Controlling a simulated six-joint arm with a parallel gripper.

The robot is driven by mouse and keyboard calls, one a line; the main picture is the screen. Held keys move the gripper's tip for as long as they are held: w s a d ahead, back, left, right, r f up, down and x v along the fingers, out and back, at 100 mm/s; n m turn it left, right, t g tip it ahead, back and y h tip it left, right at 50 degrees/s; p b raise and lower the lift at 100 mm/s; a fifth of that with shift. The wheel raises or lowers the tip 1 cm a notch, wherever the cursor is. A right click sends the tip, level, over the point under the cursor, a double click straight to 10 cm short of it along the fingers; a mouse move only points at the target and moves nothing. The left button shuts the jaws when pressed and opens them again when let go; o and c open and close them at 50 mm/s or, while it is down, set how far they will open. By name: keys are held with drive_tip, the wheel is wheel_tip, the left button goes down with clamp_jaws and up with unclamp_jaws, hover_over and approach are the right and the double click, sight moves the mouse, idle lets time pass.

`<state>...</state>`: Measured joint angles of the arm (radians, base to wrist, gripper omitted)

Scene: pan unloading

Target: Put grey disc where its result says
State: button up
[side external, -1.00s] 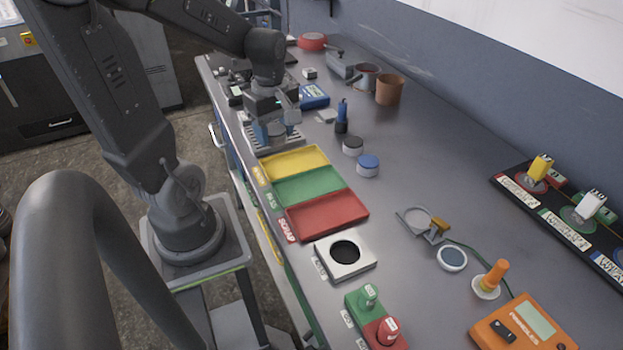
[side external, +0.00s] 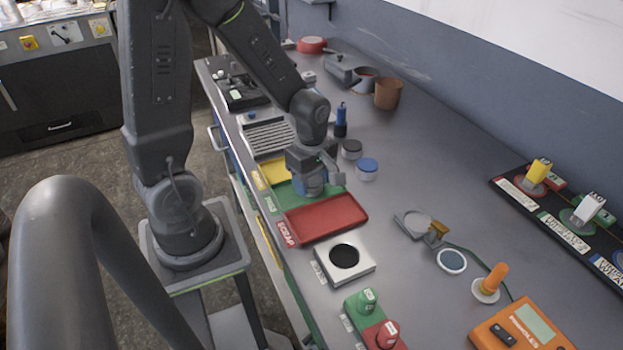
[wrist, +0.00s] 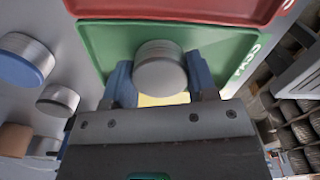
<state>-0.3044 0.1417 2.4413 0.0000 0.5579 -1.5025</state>
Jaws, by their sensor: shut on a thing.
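My gripper (wrist: 160,78) is shut on the grey disc (wrist: 160,66), with one blue finger on each side of it in the wrist view. The disc is over the green tray (wrist: 108,40), marked PASS. Its exact height above the tray floor is hard to tell. In the side view my gripper (side external: 313,186) is above the green tray (side external: 284,199) and hides much of it. The red tray (side external: 325,217), marked SCRAP, lies on the near side of the green one. The yellow tray (side external: 271,173) lies on the far side, partly hidden.
A white block with a dark round opening (side external: 345,256) and green and red button boxes (side external: 364,301) are nearer.

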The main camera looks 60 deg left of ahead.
sight(312, 179)
drive_tip(key=shift+f, duration=0.1)
drive_tip(key=o, duration=1)
wheel_tip(312, 179, up, 11)
drive_tip(key=s+d+r+m+t, duration=0.2)
drive_tip(key=m, duration=0.5)
drive_tip(key=s+d+r+m+t, duration=0.1)
drive_tip(key=s+d+r+m, duration=0.1)
drive_tip(key=m, duration=0.5)
drive_tip(key=s+d+r+m+t, duration=0.2)
drive_tip(key=d+r+m, duration=0.2)
drive_tip(key=m, duration=0.2)
drive_tip(key=shift+s+d+m+t, duration=0.15)
drive_tip(key=shift+s+m+t, duration=0.15)
drive_tip(key=shift+m, duration=0.1)
